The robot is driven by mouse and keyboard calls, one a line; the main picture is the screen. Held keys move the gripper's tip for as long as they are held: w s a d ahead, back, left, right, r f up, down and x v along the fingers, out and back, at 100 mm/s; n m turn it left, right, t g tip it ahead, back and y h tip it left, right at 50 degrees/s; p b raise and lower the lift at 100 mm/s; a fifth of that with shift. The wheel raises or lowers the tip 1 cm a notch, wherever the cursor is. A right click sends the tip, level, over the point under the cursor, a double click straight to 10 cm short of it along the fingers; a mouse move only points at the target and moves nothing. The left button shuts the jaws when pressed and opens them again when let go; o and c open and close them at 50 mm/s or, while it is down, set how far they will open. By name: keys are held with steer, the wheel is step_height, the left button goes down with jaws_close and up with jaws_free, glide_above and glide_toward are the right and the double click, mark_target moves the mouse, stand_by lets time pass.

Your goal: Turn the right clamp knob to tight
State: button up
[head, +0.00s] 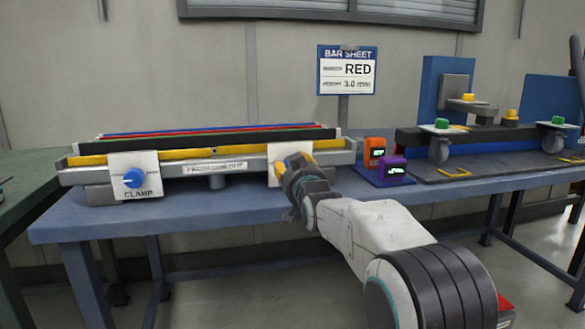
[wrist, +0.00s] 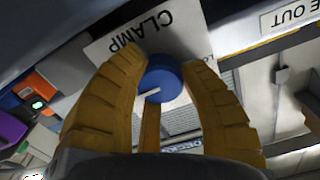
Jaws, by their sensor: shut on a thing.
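The right clamp plate (head: 274,152) is a white panel at the right end of the bar fixture. My gripper (head: 300,162) is in front of it and hides the right clamp knob in the head view. In the wrist view the plate (wrist: 176,30) reads CLAMP upside down. The blue right clamp knob (wrist: 165,82) sits between the yellow fingers of my gripper (wrist: 163,70), which are shut on its sides. A white pointer line on the knob slants toward the lower left of the wrist view. The tight mark cannot be made out.
The left clamp knob (head: 134,177) is blue on its own white plate. Coloured bars lie along the fixture (head: 215,167). An orange device (head: 375,150) and a purple device (head: 392,170) stand just right of my gripper. A sign (head: 347,70) reads RED, 3.0 mm.

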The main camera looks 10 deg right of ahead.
steer(key=shift+r, duration=0.1)
steer(key=o, duration=1.2)
steer(key=shift+s, duration=6)
steer(key=s+r+g+p, duration=0.5)
steer(key=s+p, duration=0.6)
steer(key=p, duration=0.3)
steer(key=s+r+n+g+p, duration=0.1)
steer(key=s+r+g+p, duration=0.3)
steer(key=s+p, duration=0.7)
steer(key=s+r+n+g+p, duration=0.1)
steer(key=s+r+g+p, duration=0.4)
steer(key=p, duration=1.2)
steer(key=shift+s+r+g, duration=0.1)
steer(key=shift+s+r, duration=0.45)
steer(key=shift+s, duration=0.5)
steer(key=shift+s+r+g, duration=0.1)
steer(key=shift+s+r, duration=0.4)
steer(key=shift+s, duration=0.5)
steer(key=shift+s+r+g, duration=0.1)
steer(key=shift+s+r, duration=0.45)
steer(key=shift+s, duration=0.5)
